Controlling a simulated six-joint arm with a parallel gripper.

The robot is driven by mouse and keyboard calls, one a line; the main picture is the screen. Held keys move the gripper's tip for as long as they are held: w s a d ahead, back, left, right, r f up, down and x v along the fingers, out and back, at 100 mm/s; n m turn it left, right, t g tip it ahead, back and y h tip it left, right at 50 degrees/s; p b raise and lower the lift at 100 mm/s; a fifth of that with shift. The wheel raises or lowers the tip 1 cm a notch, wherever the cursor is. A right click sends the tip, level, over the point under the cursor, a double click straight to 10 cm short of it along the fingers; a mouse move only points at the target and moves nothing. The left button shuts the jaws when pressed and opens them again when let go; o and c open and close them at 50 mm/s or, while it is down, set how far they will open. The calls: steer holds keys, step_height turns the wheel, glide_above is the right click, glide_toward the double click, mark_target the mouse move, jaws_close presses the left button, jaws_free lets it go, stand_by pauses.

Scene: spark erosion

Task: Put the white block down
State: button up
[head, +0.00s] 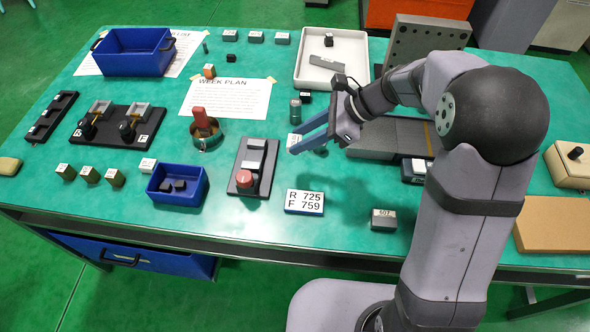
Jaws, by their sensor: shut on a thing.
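My gripper (297,146), with blue fingers, reaches in from the right over the middle of the table. It is shut on a small white block (292,139), which shows at the fingertips and is partly hidden by them. I cannot tell from this view whether the block touches the table (330,240). Another small whitish block (147,165) stands on the table behind the small blue bin.
A black panel with a red button (243,178) lies left of my gripper, and a sign (304,202) lies in front. A grey steel plate (372,140) is to the right. A white tray (345,48) stands behind.

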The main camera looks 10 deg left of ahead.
mark_target(375, 243)
steer(key=shift+f, duration=5)
steer(key=shift+f, duration=0.1)
steer(key=o, duration=1.2)
steer(key=v, duration=1.2)
steer(key=s+d+f+n+h, duration=0.1)
steer(key=s+n, duration=0.1)
steer(key=s, duration=0.1)
steer(key=s+d+f+n+h, duration=0.1)
steer(key=s+n+h, duration=0.1)
steer(key=s, duration=0.1)
steer(key=s+d+f+n+g+h, duration=0.1)
steer(key=s+n, duration=0.2)
steer(key=shift+s+d+b, duration=0.25)
steer(key=shift+d+b, duration=0.1)
steer(key=s+d+n+h, duration=0.1)
steer(key=s+d+n, duration=0.1)
steer(key=n, duration=0.1)
steer(key=s+d+f+n+h, duration=0.1)
steer(key=s+d+n+h, duration=0.1)
steer(key=s+n, duration=0.1)
steer(key=s+d+f+n+t+h, duration=0.1)
steer(key=s+d+n, duration=0.1)
steer(key=s+n, duration=0.1)
steer(key=shift+s+d+f+n+h, duration=0.15)
steer(key=shift+d+n+h, duration=0.2)
steer(key=shift+n, duration=0.45)
steer(key=shift+s+d+f+n, duration=0.1)
steer(key=shift+d+n, duration=0.05)
steer(key=shift+n, duration=0.15)
